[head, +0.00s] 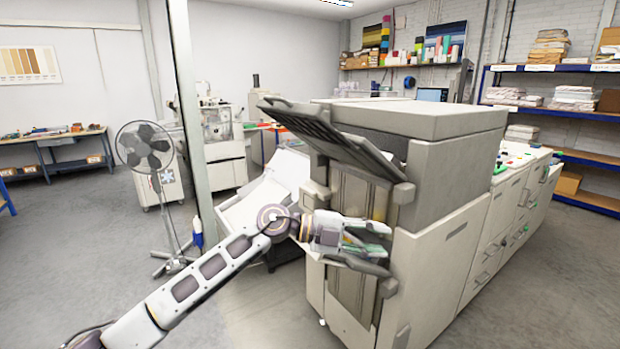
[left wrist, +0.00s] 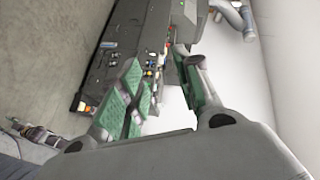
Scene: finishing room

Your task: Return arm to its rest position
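My left arm (head: 205,280) reaches in from the lower left of the head view, stretched toward the front of a large beige printing machine (head: 440,270). My left gripper (head: 378,248) is at the machine's front end, below its raised dark panel (head: 330,133). Its fingers are apart, and I see nothing held between them. In the left wrist view the gripper (left wrist: 163,88) shows green finger pads with a clear gap. I cannot tell whether the gripper touches the machine. I cannot make out my right gripper in either view.
A standing fan (head: 145,150) and a thin grey post (head: 188,120) stand left of the machine. A workbench (head: 60,137) is at the far left. Blue-edged shelves (head: 575,112) with paper stacks are at the right. The floor at left (head: 80,240) is clear.

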